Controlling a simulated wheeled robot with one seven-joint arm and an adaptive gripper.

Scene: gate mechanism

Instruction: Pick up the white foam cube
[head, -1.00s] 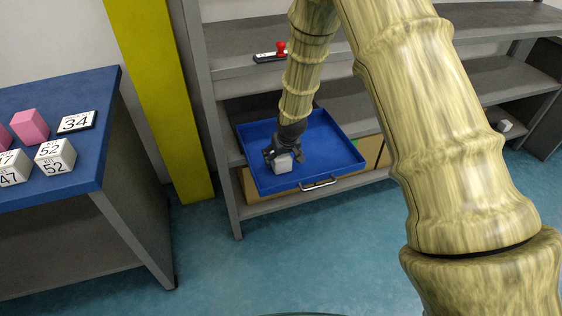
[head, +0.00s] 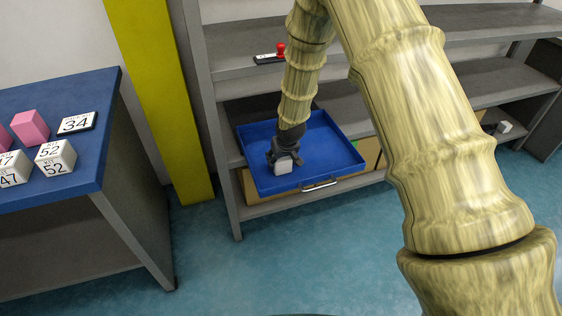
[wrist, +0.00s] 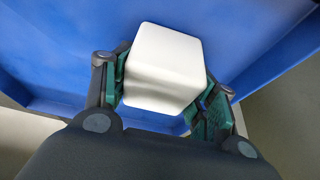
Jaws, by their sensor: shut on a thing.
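The white foam cube (head: 283,166) is in the blue drawer tray (head: 335,171) on the shelf unit. In the wrist view the cube (wrist: 165,68) is large, between the two green-padded fingers of my gripper (wrist: 160,95). My gripper (head: 284,158) points down into the tray in the head view and is shut on the cube. The cube's lower side is hidden, so I cannot tell whether it touches the tray floor.
The tray has a metal handle (head: 319,184) at its front and raised walls around the cube. A shelf board (head: 345,97) lies above and behind it. A yellow post (head: 157,95) and a blue table (head: 88,165) with labelled cubes stand to the left.

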